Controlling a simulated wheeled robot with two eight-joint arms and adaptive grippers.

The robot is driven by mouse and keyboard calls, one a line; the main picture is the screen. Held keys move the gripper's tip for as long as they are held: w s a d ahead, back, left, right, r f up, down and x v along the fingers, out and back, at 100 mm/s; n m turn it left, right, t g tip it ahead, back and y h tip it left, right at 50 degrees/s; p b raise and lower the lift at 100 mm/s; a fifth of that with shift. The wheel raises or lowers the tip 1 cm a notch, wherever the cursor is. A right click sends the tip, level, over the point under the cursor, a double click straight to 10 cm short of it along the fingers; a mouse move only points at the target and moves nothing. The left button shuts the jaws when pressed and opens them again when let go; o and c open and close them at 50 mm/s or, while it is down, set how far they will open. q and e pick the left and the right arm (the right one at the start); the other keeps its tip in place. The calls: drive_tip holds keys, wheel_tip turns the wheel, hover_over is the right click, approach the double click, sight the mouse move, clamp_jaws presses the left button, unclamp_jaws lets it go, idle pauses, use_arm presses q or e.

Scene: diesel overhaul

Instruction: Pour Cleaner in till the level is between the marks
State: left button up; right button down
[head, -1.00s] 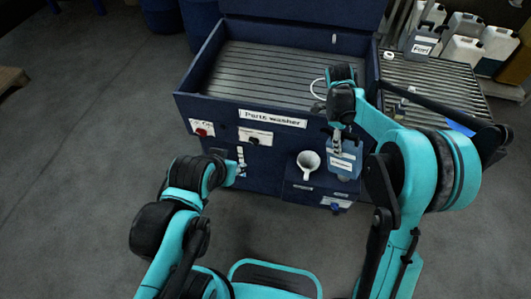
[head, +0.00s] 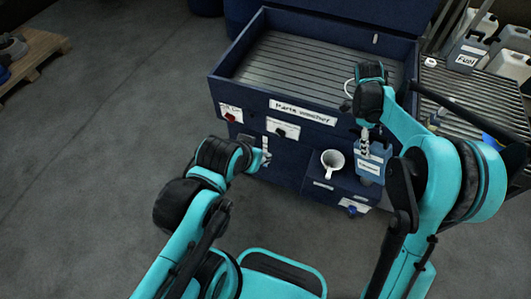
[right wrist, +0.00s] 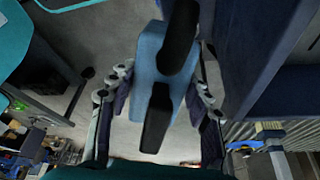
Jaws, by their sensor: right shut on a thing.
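The blue parts washer (head: 240,93) stands ahead, with a "Parts washer" label on its front. A blue canister (head: 369,168) hangs roughly upright in my right gripper (head: 366,140), in front of the washer's right side. Its small label is not readable here. The right wrist view shows the canister (right wrist: 152,58) with its black top parts between the fingers. A white funnel-like cup (head: 333,159) sits on the low front ledge, just left of the canister. My left gripper (head: 265,155) is by the washer front; its jaw state is unclear. I cannot make out level marks.
A slatted rack (head: 445,95) stands right of the washer. A grey "Fuel" canister (head: 467,57) and several pale canisters stand behind it. A red knob (head: 230,118) is on the washer's front left. The floor at left is clear up to a pallet (head: 35,48).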

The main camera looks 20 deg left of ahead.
idle(0.4)
drive_tip(key=shift+h+b, duration=0.3)
drive_tip(key=shift+h, duration=0.1)
drive_tip(key=shift+f+g+h+b, duration=0.2)
drive_tip(key=shift+g+h+b, duration=0.15)
drive_tip(key=shift+g+h, duration=0.05)
drive_tip(key=shift+a+h, duration=0.1)
drive_tip(key=shift+h, duration=0.2)
